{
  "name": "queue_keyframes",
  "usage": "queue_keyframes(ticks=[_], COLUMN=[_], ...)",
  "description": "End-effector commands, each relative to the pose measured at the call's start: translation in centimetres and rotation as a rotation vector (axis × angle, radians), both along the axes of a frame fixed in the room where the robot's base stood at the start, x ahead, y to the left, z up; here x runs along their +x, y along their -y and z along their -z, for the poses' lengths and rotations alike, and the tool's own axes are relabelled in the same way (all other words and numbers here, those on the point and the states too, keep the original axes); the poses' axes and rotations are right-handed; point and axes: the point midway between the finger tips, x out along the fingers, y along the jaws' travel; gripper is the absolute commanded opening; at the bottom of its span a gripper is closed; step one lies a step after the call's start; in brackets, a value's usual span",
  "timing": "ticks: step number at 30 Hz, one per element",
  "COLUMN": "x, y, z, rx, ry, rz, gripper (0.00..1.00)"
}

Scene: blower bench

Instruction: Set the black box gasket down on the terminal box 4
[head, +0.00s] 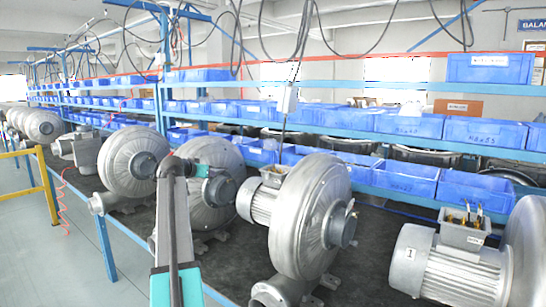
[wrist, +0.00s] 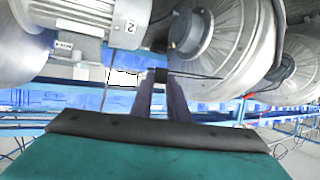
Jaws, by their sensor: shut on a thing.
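My gripper (wrist: 161,78) shows in the wrist view as two dark fingers closed on a small black piece, which I take to be the black box gasket (wrist: 161,75). In the head view, my arm hides the gripper's fingers and the gasket cannot be made out. No number 4 is readable. A motor at the far left of the bench carries a grey box (head: 63,147), which may be terminal box 4, but I cannot tell. No terminal box is clearly seen under the gasket in the wrist view.
Large grey blowers (head: 312,215) stand in a row on the dark bench (head: 375,260). The right motor, marked 1, has an open terminal box (head: 465,228) with wires standing up. A motor marked 2 (wrist: 95,18) fills the wrist view's upper left. Blue bins (head: 405,180) line the back.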

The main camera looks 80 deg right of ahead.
Motion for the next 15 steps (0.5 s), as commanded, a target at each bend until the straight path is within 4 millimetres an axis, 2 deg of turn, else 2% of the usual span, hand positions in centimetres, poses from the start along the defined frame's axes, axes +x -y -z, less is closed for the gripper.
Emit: queue_keyframes(ticks=[1, 6, 15], x=[-1.9, -7.9, -18.5], y=[1.2, 3.9, 7.5], z=[-0.6, -2.0, -4.4], rx=[-0.001, -0.001, -0.001], ry=[-0.001, -0.001, 0.000], rz=[0.033, 0.133, 0.304], gripper=[0.00, 0.00, 0.00])
